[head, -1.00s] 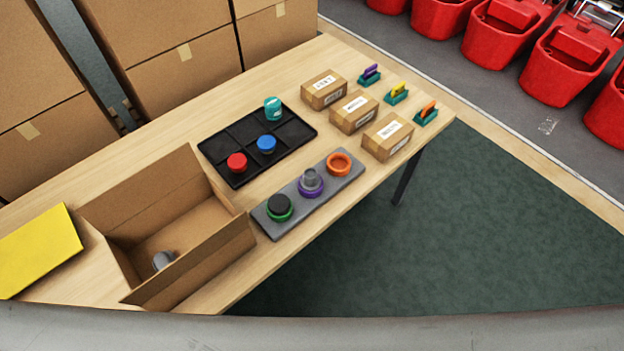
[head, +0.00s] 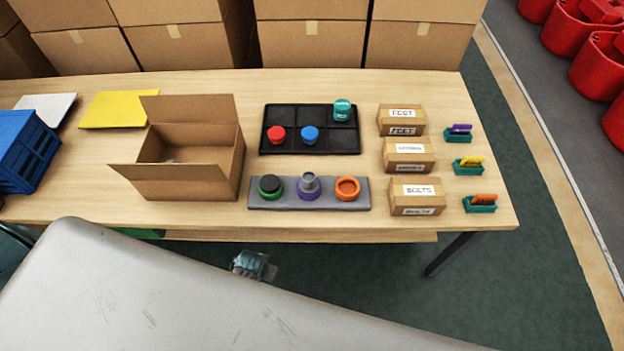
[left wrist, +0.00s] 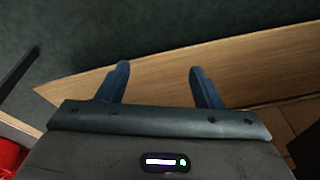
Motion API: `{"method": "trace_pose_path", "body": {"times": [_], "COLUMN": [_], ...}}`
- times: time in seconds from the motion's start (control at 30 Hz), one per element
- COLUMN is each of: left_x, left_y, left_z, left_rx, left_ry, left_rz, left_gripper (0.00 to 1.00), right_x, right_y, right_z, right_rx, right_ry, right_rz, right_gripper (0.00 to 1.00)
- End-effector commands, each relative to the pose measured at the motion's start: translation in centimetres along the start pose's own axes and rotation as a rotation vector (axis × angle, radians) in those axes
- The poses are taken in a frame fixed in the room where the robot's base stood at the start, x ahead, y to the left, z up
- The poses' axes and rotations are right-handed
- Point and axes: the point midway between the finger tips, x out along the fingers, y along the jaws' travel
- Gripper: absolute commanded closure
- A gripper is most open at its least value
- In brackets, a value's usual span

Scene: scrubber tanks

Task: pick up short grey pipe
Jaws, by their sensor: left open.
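A short grey pipe piece (head: 309,184) stands upright in the purple ring on the grey plate (head: 257,200) in the head view. Another grey piece (head: 173,161) lies mostly hidden inside the open cardboard box (head: 190,185); its shape is hard to tell. In the left wrist view my left gripper (left wrist: 158,66) is open and empty, its two blue fingers spread over the floor and the table edge. My right gripper is not in view.
On the table (head: 350,228) are a black tray (head: 290,150) with red, blue and teal items, labelled boxes (head: 417,195), small teal holders (head: 468,166), a yellow sheet (head: 118,108) and a blue crate (head: 28,150). The grey plate also holds green and orange rings.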

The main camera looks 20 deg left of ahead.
Motion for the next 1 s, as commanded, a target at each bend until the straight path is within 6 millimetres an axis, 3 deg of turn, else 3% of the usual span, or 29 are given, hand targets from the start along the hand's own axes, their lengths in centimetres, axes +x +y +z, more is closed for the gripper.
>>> {"method": "trace_pose_path", "body": {"times": [0.03, 0.1, 0.37, 0.47, 0.6, 0.8, 0.9, 1.0], "left_x": [-3.5, -7.2, -17.1, -21.6, -23.6, -26.7, -27.4, -26.7], "left_y": [0.1, 0.2, 0.1, 0.9, 2.8, 4.8, 5.4, 5.6], "left_z": [-3.2, -6.2, -11.6, -15.2, -19.7, -24.6, -25.9, -26.4], "left_rx": [-0.002, -0.006, -0.023, -0.037, -0.040, -0.039, -0.036, -0.035], "left_ry": [0.027, 0.044, 0.084, 0.114, 0.131, 0.157, 0.160, 0.159], "left_rz": [-0.001, -0.002, -0.008, 0.002, 0.020, 0.042, 0.048, 0.049], "left_gripper": [0.40, 0.40, 0.40, 0.40, 0.40, 0.40, 0.40, 0.40], "right_x": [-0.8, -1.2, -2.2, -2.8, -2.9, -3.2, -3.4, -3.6], "right_y": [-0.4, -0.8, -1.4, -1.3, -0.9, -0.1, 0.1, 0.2], "right_z": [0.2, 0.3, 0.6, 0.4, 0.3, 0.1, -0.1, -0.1], "right_rx": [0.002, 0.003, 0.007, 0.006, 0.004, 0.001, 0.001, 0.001], "right_ry": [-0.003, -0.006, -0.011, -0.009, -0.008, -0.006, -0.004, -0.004], "right_rz": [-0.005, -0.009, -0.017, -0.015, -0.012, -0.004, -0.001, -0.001], "right_gripper": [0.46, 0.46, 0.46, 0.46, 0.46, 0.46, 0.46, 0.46]}}
